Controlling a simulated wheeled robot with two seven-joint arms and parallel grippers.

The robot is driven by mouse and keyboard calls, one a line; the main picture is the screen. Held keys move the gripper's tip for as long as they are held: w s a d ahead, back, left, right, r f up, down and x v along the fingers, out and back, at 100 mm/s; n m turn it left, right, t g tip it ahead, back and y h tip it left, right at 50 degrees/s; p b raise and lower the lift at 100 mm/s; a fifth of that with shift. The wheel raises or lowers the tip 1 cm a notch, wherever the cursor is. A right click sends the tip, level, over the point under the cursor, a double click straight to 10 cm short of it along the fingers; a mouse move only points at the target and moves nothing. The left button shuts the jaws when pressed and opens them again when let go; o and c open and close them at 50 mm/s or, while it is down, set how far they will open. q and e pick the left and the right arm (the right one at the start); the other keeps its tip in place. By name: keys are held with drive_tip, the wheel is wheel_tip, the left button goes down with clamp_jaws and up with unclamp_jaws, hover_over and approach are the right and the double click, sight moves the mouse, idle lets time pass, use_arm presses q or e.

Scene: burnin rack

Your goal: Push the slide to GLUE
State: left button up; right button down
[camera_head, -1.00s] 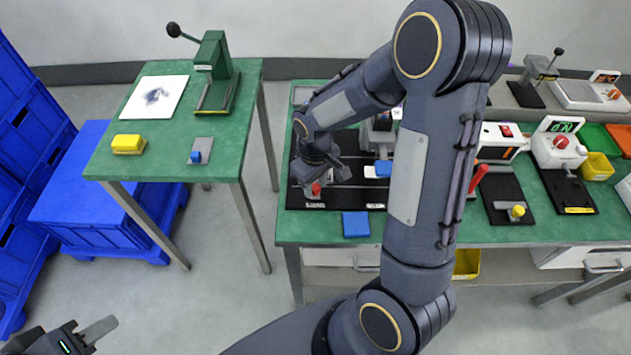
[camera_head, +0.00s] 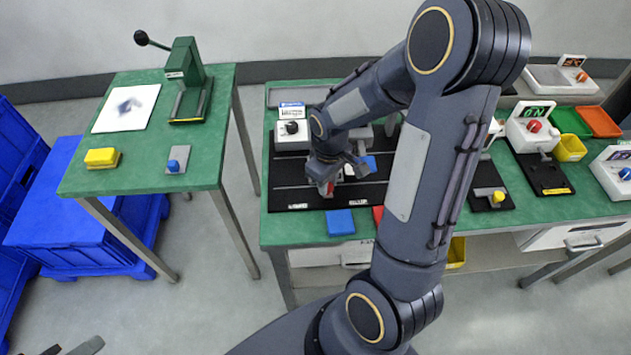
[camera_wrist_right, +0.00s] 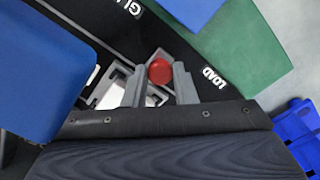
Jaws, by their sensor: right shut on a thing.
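The slide's red knob (camera_head: 329,188) stands on the black fixture board (camera_head: 285,183). In the right wrist view, the red knob (camera_wrist_right: 159,71) sits between the two fingers of my right gripper (camera_wrist_right: 158,84), which is shut on it. The LOAD label (camera_wrist_right: 214,77) is to the knob's right there, and the partly cut-off GLUE label (camera_wrist_right: 130,6) is to its upper left. In the head view, my right gripper (camera_head: 328,180) is over the board, with the knob between the two front labels. My left gripper (camera_head: 75,348) is cut off at the bottom left corner.
A blue block (camera_head: 368,164) is on the board beside my gripper; a blue pad (camera_head: 340,222) lies at the table's front edge. A dial box (camera_head: 291,132) stands behind. More stations are to the right. A separate green table (camera_head: 140,180) stands left, across a floor gap.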

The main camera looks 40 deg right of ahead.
drive_tip(key=c, duration=1.2)
unclamp_jaws()
drive_tip(key=shift+o, duration=0.2)
drive_tip(key=shift+r, duration=0.1)
wheel_tip(320, 180, up, 8)
drive_tip(key=shift+f, duration=0.15)
drive_tip(key=shift+c, duration=0.2)
